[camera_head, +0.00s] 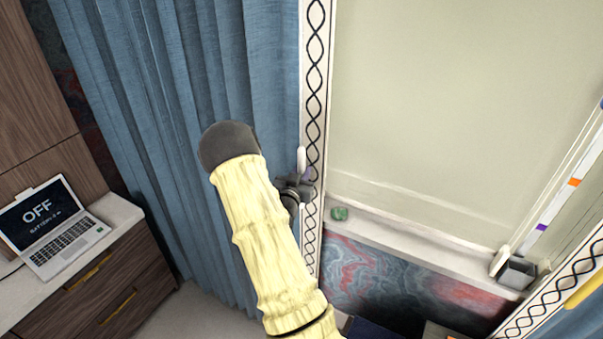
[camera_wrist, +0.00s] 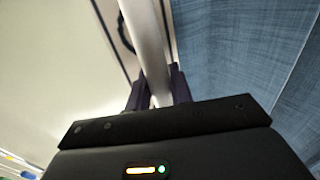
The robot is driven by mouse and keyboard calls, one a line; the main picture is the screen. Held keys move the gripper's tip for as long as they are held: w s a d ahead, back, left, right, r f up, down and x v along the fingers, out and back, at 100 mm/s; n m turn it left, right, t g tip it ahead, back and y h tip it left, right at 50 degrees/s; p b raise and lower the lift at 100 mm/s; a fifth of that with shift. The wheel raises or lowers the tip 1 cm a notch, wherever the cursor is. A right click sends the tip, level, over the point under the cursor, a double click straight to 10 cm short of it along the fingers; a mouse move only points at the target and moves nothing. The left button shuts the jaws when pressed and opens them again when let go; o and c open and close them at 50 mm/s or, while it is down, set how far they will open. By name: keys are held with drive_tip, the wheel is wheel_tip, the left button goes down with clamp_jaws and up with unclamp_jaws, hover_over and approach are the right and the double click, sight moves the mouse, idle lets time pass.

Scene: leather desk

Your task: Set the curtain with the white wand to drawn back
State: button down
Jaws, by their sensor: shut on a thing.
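A blue curtain (camera_head: 215,80) hangs in folds at the left of the window, with a pale edge band (camera_head: 314,80) carrying a black twisted pattern. The white wand (camera_head: 302,158) hangs at this edge; only a short piece shows above my gripper (camera_head: 306,190). In the wrist view, the white wand (camera_wrist: 146,40) runs down between the two dark fingers of my gripper (camera_wrist: 160,92), which is shut on it. Blue curtain cloth (camera_wrist: 225,50) lies to the right of the wand there. My arm hides part of the lower curtain in the head view.
The pale window area (camera_head: 450,110) between the bands is uncovered. A green object (camera_head: 340,213) and a grey box (camera_head: 517,272) sit on the sill. A laptop (camera_head: 50,225) stands at left.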

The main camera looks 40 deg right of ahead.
drive_tip(key=w+a+b, duration=0.3)
drive_tip(key=w, duration=0.5)
drive_tip(key=shift+w+a+b, duration=0.3)
drive_tip(key=shift+a+b, duration=0.05)
drive_tip(key=shift+b, duration=0.05)
drive_tip(key=shift+r, duration=0.1)
drive_tip(key=c, duration=1.3)
unclamp_jaws()
drive_tip(key=shift+w+a, duration=0.1)
